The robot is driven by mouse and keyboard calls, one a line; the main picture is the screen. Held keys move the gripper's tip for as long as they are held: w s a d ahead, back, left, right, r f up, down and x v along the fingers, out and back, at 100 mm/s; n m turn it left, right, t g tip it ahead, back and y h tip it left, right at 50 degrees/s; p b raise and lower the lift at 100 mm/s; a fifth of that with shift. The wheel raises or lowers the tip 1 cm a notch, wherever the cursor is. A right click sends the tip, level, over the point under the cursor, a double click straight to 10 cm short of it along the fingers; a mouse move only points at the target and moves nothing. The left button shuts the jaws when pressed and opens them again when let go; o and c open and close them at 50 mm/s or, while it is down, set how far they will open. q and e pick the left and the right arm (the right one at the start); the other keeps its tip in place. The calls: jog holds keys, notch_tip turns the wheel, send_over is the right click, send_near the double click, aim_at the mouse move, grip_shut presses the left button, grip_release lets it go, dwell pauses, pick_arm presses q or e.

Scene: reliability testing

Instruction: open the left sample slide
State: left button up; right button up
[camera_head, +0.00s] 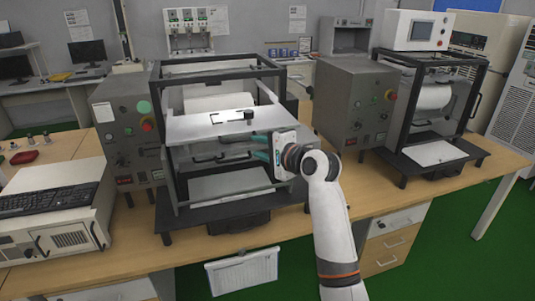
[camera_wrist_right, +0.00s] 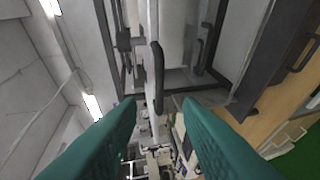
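The left machine (camera_head: 165,190) is a dark-framed chamber on the bench with a grey control box. A white panel (camera_head: 190,128) at its front carries a black handle (camera_head: 232,117); a second dark handle (camera_head: 208,159) shows lower down. My right gripper (camera_head: 251,147) is just in front of the frame, right of the lower handle, its teal fingers apart with nothing between them in the head view. In the right wrist view a black bar handle (camera_wrist_right: 157,77) stands ahead, in line with the gap between the fingers. My left gripper is not in view.
A similar machine (camera_head: 430,150) with its own control box (camera_head: 355,100) stands to the right. A keyboard (camera_head: 45,198) lies on a beige case at the left. Some bare wood shows between the machines.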

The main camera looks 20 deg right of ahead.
jog(key=shift+v, duration=1.35)
jog(key=s+f+n+g+h+b, duration=0.1)
jog(key=s+f+n+g+h, duration=0.15)
jog(key=f, duration=1.65)
jog(key=s+f+n+g+h+b, duration=0.1)
jog(key=s+f+n+g, duration=0.15)
jog(key=f, duration=1.65)
jog(key=s+d+f+n+g+h, duration=0.1)
jog(key=s+f+n+g, duration=0.1)
jog(key=s+f, duration=0.65)
jog(key=s+d+f+n+g+h, duration=0.15)
jog(key=s+f, duration=0.45)
jog(key=f, duration=0.6)
jog(key=s+f+n+g, duration=0.1)
jog(key=s+f, duration=0.5)
jog(key=s, duration=0.6)
jog(key=s+f+n+g+b, duration=0.1)
jog(key=s+f+n, duration=0.3)
jog(key=s, duration=0.9)
jog(key=s+d+f+n+g+b, duration=0.1)
jog(key=s+f+n+g, duration=0.2)
jog(key=s+f, duration=0.5)
jog(key=s, duration=0.5)
jog(key=shift+s, duration=0.2)
